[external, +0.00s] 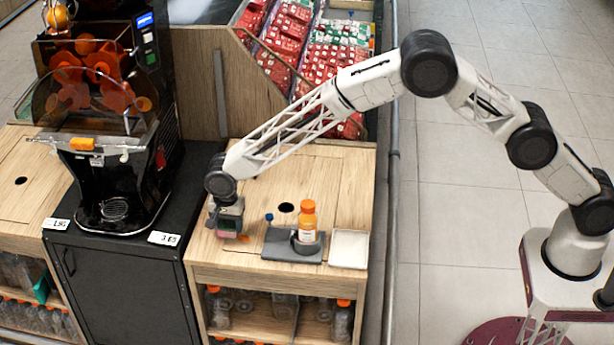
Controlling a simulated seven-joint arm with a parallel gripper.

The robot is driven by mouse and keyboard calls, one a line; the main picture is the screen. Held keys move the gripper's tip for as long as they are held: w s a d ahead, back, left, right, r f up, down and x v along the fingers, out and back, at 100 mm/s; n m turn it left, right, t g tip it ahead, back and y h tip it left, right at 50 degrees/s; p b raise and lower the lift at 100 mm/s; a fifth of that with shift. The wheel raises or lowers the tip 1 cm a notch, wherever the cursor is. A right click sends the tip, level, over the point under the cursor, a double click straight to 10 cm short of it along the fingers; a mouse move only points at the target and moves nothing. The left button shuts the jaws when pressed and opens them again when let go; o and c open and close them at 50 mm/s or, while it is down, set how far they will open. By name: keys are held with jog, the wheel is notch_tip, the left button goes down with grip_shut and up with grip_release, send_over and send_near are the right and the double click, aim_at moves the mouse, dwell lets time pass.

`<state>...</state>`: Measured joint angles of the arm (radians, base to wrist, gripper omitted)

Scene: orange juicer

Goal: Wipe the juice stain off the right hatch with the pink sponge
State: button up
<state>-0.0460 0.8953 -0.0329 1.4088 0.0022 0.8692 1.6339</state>
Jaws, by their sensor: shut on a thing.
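The pink sponge (226,236) shows as a small pink patch under my gripper (228,230), which is shut on it. The gripper points down at the front left of the right wooden counter top. The sponge looks to be at or just above the wood; I cannot tell whether it touches. The right hatch (320,175) is a wooden panel with a dark round hole. A small orange patch (244,240), perhaps the juice stain, shows on the wood just right of the sponge. My gripper may hide part of it.
Right of my gripper stand a grey holder (278,246), an orange-capped bottle (307,224), a small blue-topped item (269,217) and a white tray (349,249). The black juicer (115,190) stands to the left. The wood behind the hole is clear.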

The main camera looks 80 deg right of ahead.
aim_at(257, 242)
jog(key=shift+f, duration=0.85)
jog(key=shift+f, duration=1.05)
dwell(0.7)
jog(key=shift+s, duration=0.15)
jog(key=shift+s, duration=1.85)
jog(key=shift+s, duration=0.1)
jog(key=shift+s, duration=0.2)
jog(key=shift+s+f, duration=0.2)
jog(key=shift+s, duration=1.6)
